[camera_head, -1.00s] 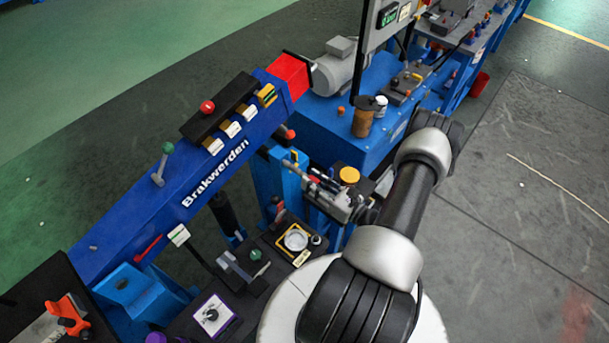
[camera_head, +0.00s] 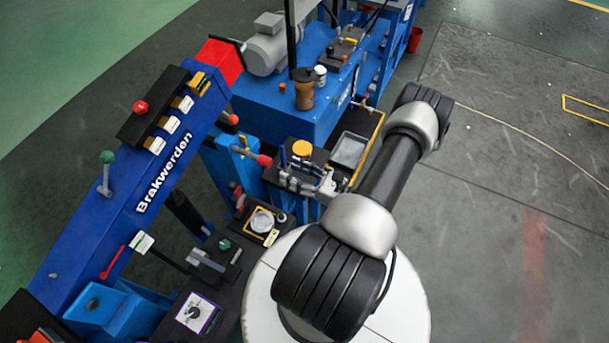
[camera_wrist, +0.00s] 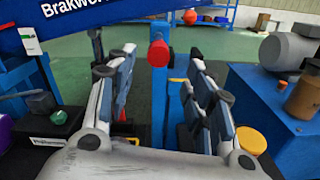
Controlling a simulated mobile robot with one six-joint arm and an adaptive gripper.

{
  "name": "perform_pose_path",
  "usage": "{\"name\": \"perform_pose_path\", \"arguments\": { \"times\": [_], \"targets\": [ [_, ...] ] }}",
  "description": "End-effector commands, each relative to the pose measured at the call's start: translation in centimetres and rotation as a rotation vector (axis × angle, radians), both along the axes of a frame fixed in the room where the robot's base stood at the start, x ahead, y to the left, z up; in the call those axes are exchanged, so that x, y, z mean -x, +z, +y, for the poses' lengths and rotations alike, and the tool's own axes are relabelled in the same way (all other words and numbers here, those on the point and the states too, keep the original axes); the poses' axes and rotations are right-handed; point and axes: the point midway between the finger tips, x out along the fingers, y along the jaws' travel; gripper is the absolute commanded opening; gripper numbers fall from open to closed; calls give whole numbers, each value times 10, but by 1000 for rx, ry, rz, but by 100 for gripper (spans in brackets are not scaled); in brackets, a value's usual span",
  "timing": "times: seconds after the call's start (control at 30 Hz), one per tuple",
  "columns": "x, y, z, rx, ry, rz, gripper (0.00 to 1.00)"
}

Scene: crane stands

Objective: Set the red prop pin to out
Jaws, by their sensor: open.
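The red prop pin (camera_head: 264,160) has a red head on a grey shaft. It sticks out to the right from a blue post (camera_head: 226,172) under the blue beam. In the wrist view its red head (camera_wrist: 158,53) faces me, in front of the blue post and between my two fingers. My gripper (camera_head: 291,172) is open and empty, to the right of the pin in the head view. In that view a gap shows between the fingertips and the pin head. How deep the head lies between the fingers is hard to tell.
The blue beam (camera_head: 130,212) with levers and buttons slants on the left. An orange-red knob (camera_head: 230,118) sits above the pin. A yellow-topped part (camera_head: 302,148) and a grey tray (camera_head: 348,150) lie close to my gripper. A brown cup (camera_head: 304,90) stands behind.

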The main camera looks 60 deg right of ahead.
Motion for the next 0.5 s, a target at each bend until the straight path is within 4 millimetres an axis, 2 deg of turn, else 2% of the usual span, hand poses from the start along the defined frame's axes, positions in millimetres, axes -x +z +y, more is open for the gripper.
{"name": "perform_pose_path", "arguments": {
  "times": [0.1, 0.2, 0.5],
  "targets": [
    [19, 0, -1, 2, 3, 0, 48],
    [30, 0, -3, 3, 3, 0, 48],
    [37, 0, -3, 4, 7, -1, 48]
  ]
}}
